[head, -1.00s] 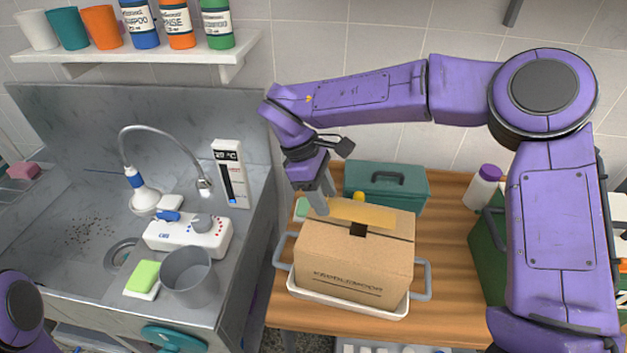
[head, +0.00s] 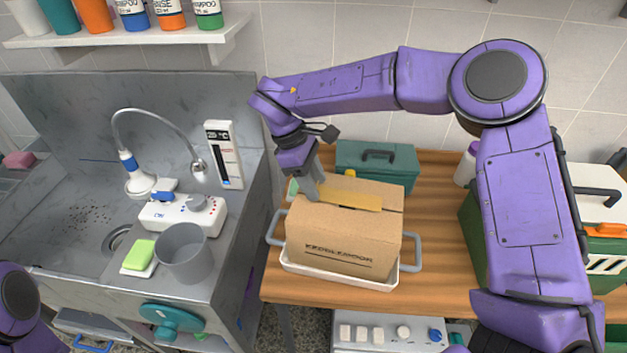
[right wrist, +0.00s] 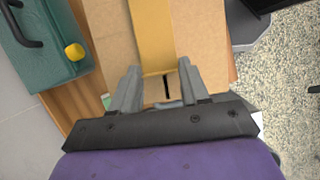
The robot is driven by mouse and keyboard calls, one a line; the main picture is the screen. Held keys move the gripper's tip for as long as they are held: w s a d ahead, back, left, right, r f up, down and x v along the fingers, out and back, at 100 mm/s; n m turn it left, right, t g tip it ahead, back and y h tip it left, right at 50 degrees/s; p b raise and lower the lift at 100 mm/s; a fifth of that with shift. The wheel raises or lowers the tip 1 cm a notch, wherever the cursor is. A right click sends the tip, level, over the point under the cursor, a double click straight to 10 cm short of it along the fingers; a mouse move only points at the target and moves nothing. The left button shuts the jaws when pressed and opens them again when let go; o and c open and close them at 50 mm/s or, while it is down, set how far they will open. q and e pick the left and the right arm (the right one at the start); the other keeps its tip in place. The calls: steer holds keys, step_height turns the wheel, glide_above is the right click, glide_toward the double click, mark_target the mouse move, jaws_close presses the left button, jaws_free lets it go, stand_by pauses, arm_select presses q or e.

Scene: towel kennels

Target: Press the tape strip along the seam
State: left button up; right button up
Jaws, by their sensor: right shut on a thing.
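A brown cardboard box (head: 340,243) with printing on its front stands in a white tray with grey handles (head: 338,276) on the wooden table. The yellow-tan tape strip (head: 352,198) lies along the top of the box; it also shows in the right wrist view (right wrist: 152,35). My right gripper (head: 314,190) is at the strip's left end, over the box top. In the right wrist view its two fingers (right wrist: 158,78) stand on either side of the strip's near end, shut on it. A dark slot shows just beyond that end. Only a piece of my left arm shows, at lower left.
A teal toolbox (head: 376,167) stands behind the box. A green case (head: 480,240) is to the right, partly behind my right arm. A sink counter with a grey cup (head: 186,254) and a green sponge (head: 140,252) is to the left.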

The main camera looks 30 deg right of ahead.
steer(key=shift+w+f, duration=0.1)
steer(key=shift+w, duration=0.15)
steer(key=shift+s, duration=0.25)
steer(key=shift+w, duration=0.15)
steer(key=shift+f+b, duration=0.4)
steer(key=shift+b, duration=0.35)
stand_by(0.4)
steer(key=o, duration=1.3)
steer(key=shift+c, duration=0.2)
steer(key=shift+r+p, duration=1.3)
steer(key=shift+r, duration=1.25)
